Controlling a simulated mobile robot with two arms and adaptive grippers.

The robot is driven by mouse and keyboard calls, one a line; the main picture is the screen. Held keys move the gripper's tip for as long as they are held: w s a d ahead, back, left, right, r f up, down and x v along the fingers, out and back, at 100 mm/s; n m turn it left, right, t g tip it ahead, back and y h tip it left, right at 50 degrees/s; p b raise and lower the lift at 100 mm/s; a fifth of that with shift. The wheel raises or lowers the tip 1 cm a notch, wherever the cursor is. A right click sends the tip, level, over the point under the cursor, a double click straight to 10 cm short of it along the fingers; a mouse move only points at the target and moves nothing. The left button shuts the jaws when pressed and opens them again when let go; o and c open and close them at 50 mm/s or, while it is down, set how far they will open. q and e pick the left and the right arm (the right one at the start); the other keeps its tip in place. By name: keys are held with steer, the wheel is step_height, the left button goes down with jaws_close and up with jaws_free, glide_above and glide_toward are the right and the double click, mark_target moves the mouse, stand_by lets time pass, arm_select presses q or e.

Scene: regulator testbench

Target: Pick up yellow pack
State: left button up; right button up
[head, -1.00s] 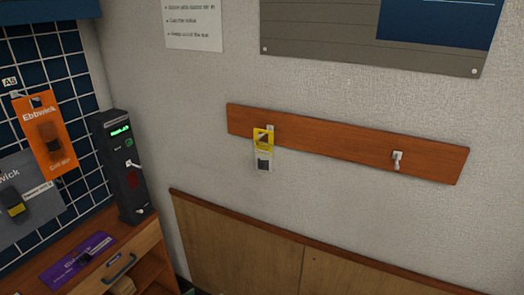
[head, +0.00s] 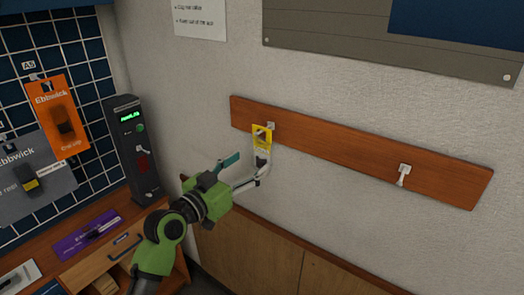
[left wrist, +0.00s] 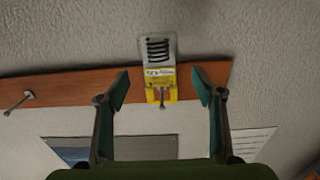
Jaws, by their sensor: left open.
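The yellow pack (head: 261,136) hangs from a hook on the wooden wall rail. It has a yellow top and a pale, clear lower part with a dark item inside. In the left wrist view the pack (left wrist: 160,76) shows upside down, between and beyond the two fingertips. My left gripper (head: 250,169) is open, with its fingers just in front of and below the pack. In the left wrist view the open left gripper (left wrist: 160,90) has empty space between its fingers. I cannot tell whether a finger touches the pack. My right gripper is not in view.
The wooden rail (head: 340,156) carries a second, empty hook (head: 403,175) to the right. Wood panelling (head: 270,260) runs below.

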mark_target(259, 153)
arm_select(q)
steer(key=shift+w+d, duration=0.5)
steer(key=shift+w+d+r, duration=0.1)
steer(key=shift+w+r, duration=0.1)
steer(key=shift+r, duration=0.05)
steer(key=x, duration=0.1)
steer(key=p+x, duration=0.2)
steer(key=x, duration=0.1)
steer(key=shift+r, duration=0.35)
steer(key=shift+w+d+f+p, duration=0.1)
steer(key=shift+w+d+p, duration=0.15)
steer(key=shift+w+p, duration=0.05)
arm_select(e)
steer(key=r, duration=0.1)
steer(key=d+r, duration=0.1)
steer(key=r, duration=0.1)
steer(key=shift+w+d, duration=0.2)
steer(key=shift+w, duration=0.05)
arm_select(q)
steer(key=shift+a, duration=0.1)
steer(key=c, duration=1.2)
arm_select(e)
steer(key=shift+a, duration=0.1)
